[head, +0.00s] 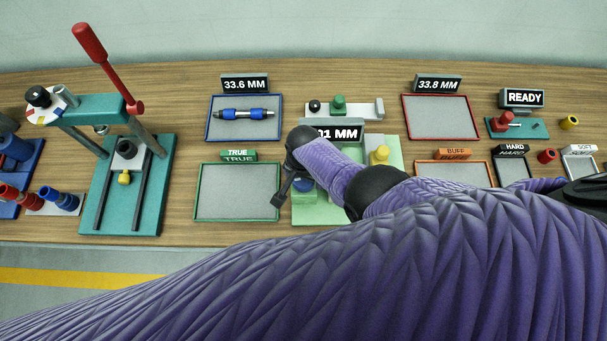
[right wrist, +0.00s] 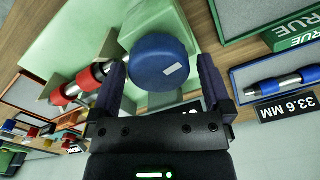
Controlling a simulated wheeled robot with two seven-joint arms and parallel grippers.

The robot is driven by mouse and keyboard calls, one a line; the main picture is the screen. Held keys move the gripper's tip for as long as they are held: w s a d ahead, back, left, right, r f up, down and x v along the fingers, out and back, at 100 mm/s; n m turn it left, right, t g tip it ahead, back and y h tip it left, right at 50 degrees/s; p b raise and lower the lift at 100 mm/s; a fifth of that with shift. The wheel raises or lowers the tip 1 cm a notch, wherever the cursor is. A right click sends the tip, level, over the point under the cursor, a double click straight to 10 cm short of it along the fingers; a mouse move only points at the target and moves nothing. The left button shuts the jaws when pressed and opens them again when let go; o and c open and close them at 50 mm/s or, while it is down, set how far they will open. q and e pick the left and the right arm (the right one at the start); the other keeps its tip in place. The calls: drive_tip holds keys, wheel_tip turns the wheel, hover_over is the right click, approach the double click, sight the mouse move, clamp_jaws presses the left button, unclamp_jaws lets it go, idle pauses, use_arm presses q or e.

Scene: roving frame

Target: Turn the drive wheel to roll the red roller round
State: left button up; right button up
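The blue drive wheel (right wrist: 160,62) is on the green machine (right wrist: 165,18). In the head view a small part of the wheel (head: 303,185) shows behind my right gripper (head: 283,190). In the right wrist view my right gripper (right wrist: 162,85) is open, with its fingers on either side of the wheel and thin gaps at its edges. The red roller (right wrist: 78,88), with silver parts, lies left of the wheel in that view. In the head view my right arm hides it. My left gripper is out of view.
A blue-framed tray (head: 210,118) holds a blue and silver roller. The TRUE tray (head: 237,192) and the red-framed tray (head: 440,118) are empty. A teal press (head: 120,180) with a red lever stands left. A partly covered display (head: 340,132) stands behind the machine.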

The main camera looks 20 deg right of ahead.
wheel_tip(320, 180, up, 9)
drive_tip(key=p, duration=0.6)
drive_tip(key=shift+p, duration=0.4)
drive_tip(key=shift+r, duration=0.5)
